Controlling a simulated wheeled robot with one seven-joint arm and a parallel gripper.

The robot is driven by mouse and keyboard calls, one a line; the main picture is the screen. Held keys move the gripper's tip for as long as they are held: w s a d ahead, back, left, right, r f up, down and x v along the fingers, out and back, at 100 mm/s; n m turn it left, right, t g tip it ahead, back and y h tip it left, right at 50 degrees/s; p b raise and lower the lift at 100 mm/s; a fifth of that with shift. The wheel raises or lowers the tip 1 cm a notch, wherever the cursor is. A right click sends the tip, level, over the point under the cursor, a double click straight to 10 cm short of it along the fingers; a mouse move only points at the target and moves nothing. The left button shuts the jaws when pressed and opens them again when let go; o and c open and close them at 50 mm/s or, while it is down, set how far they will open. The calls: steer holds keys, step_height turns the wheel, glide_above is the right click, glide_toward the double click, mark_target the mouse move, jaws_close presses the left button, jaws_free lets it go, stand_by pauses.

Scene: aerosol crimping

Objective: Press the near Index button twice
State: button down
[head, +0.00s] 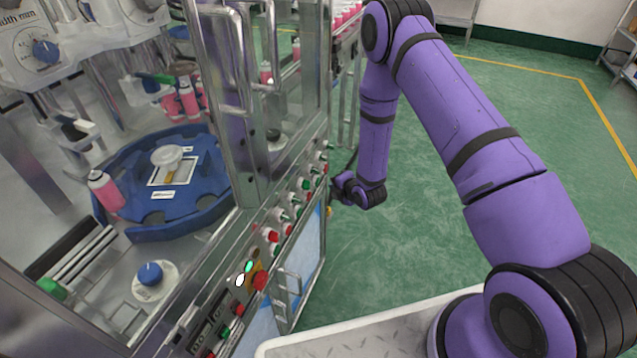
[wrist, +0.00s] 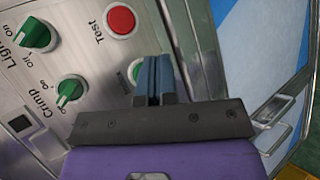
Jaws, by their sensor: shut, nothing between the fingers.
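The control panel with its buttons runs along the front edge of the machine in the head view (head: 275,225). A partly covered green control (wrist: 135,72) lies just left of the fingertips. A red Test button (wrist: 120,21) lies up and to the left. In the head view my gripper is at the far part of the panel, fingertips not clear.
Green Crimp (wrist: 69,91) and Light (wrist: 35,34) knobs sit left of the fingers. Near on the panel are a red emergency stop (head: 261,281) on yellow and a lit green button (head: 249,266). A metal door handle (head: 291,290) sticks out below. The green floor to the right is clear.

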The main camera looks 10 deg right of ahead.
steer(key=s+d, duration=0.2)
steer(key=shift+d, duration=0.35)
stand_by(0.8)
